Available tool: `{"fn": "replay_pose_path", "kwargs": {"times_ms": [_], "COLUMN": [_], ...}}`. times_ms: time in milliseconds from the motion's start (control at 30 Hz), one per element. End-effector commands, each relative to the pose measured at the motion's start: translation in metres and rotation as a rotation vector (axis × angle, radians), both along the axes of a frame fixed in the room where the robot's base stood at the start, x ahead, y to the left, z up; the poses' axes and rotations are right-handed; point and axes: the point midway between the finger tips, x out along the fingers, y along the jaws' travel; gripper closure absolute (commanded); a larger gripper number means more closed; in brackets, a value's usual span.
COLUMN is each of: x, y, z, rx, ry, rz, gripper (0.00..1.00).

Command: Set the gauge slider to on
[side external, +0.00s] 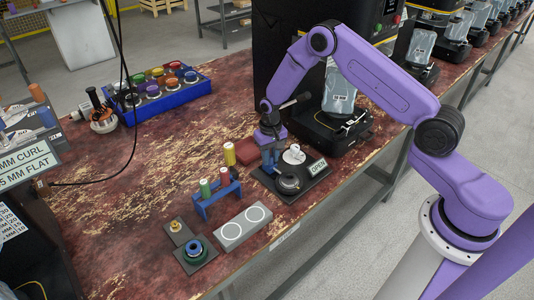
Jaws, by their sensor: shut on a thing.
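A dark base plate (318,183) lies near the table's front edge. It bears a white disc (294,155), a dark round fitting (288,183) and a sign reading OPEN (318,167). My gripper (269,168) points down at the left part of this plate, beside the round fitting. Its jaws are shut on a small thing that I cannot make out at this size. I cannot pick out the gauge slider or read its setting; the fingers hide part of the plate.
A blue rack (217,197) with coloured cylinders and a grey block (243,227) with two circles stand to the left. A black machine (340,130) stands close behind on the right. A blue tray (175,95) of coloured pots is farther back. The table's left middle is clear.

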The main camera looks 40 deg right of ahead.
Motion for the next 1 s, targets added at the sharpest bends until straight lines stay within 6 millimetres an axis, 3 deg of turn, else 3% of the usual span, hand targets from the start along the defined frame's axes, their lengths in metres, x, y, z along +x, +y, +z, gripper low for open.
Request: {"fn": "replay_pose_path", "kwargs": {"times_ms": [200, 567, 600, 633, 1000], "x": [-0.019, -0.024, -0.024, -0.024, -0.021], "y": [0.0, 0.0, 0.0, 0.0, 0.0], "z": [0.0, -0.001, -0.001, -0.001, 0.002], "rx": [0.0, -0.002, -0.002, -0.001, 0.0], "ry": [0.002, 0.013, 0.012, 0.012, 0.003], "rz": [0.0, 0.001, 0.001, 0.001, 0.0], "gripper": [1.0, 1.0, 0.61, 0.51, 0.48]}}
